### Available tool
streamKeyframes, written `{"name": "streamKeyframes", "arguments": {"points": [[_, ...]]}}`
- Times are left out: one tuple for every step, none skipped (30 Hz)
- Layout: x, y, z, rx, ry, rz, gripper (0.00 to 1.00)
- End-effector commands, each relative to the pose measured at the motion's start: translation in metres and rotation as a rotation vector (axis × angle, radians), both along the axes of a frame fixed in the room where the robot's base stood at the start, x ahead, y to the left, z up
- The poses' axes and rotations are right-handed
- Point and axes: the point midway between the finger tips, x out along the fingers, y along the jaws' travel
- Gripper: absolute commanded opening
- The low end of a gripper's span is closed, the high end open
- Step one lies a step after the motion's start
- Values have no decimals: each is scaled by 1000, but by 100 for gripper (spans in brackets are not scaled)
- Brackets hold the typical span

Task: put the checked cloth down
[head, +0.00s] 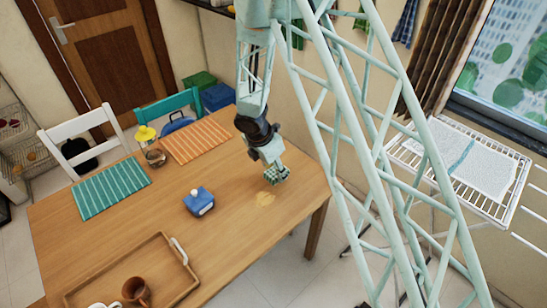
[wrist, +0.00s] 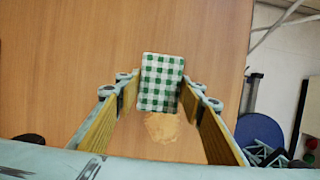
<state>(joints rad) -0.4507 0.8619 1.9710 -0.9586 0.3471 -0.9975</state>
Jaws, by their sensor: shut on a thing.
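The checked cloth (wrist: 160,82) is a small green-and-white folded block. In the wrist view it sits between the two yellow-lined fingers of my gripper (wrist: 160,105), which is shut on it. In the head view the cloth (head: 277,174) hangs at the end of my gripper (head: 270,165), over the right part of the wooden table (head: 235,250). I cannot tell whether it touches the tabletop. A pale tan patch (head: 265,198) lies on the table close by; it also shows just below the cloth in the wrist view (wrist: 170,127).
A wooden tray (head: 170,262) with a brown mug (head: 136,291) is at the front left. Green (head: 112,187) and orange (head: 196,140) striped mats lie farther back. The table's right edge is near.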

Motion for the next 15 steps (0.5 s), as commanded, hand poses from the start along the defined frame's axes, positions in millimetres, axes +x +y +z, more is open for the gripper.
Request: {"name": "streamKeyframes", "arguments": {"points": [[0, 0, 0, 0, 0, 0, 26], [0, 0, 0, 0, 0, 0, 26], [0, 0, 0, 0, 0, 0, 26], [0, 0, 0, 0, 0, 0, 26], [0, 0, 0, 0, 0, 0, 26], [1, 0, 0, 0, 0, 0, 26], [1, 0, 0, 0, 0, 0, 26], [2, 0, 0, 0, 0, 0, 26], [4, 0, 0, 0, 0, 0, 26], [6, 1, 0, -1, -1, 1, 26], [8, 1, 0, -1, -1, 1, 26], [12, 1, -1, 0, -1, -1, 26], [14, 1, -1, 0, -1, -1, 26], [17, 2, -1, -1, 0, -1, 26], [23, 3, -2, 0, -1, -1, 26]]}}
